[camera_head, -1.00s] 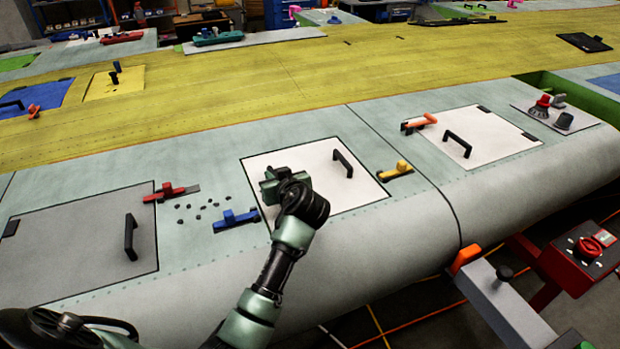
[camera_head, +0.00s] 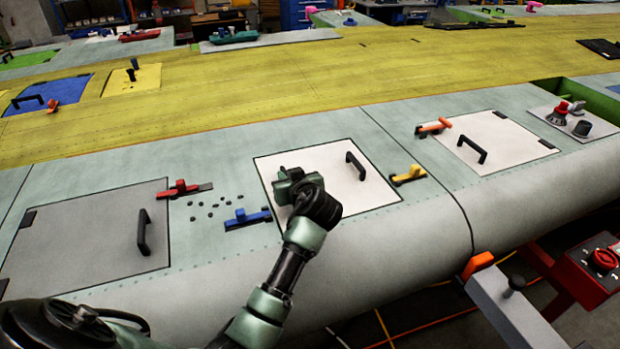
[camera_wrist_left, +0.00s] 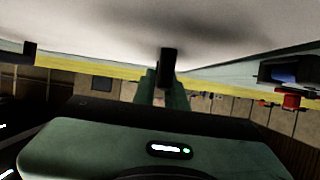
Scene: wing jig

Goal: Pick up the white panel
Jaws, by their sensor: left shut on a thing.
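The white panel (camera_head: 325,205) lies in the wing skin at the middle of the head view, with a dark gap along its edges. A black handle (camera_head: 355,166) stands on its right part, clear of my gripper. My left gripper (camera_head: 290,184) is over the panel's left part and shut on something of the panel. The gripper and wrist hide the exact grip spot in the head view. In the left wrist view, a pale surface fills the top, and a black upright part (camera_wrist_left: 168,66) meets it ahead of the gripper body. My right gripper is not in view.
A yellow latch (camera_head: 408,175) is right of the panel; a blue latch (camera_head: 248,218) and red latch (camera_head: 186,188) are left. A grey panel (camera_head: 85,245) lies further left, another white panel (camera_head: 500,145) right. Several small dark pieces (camera_head: 213,208) lie on the skin.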

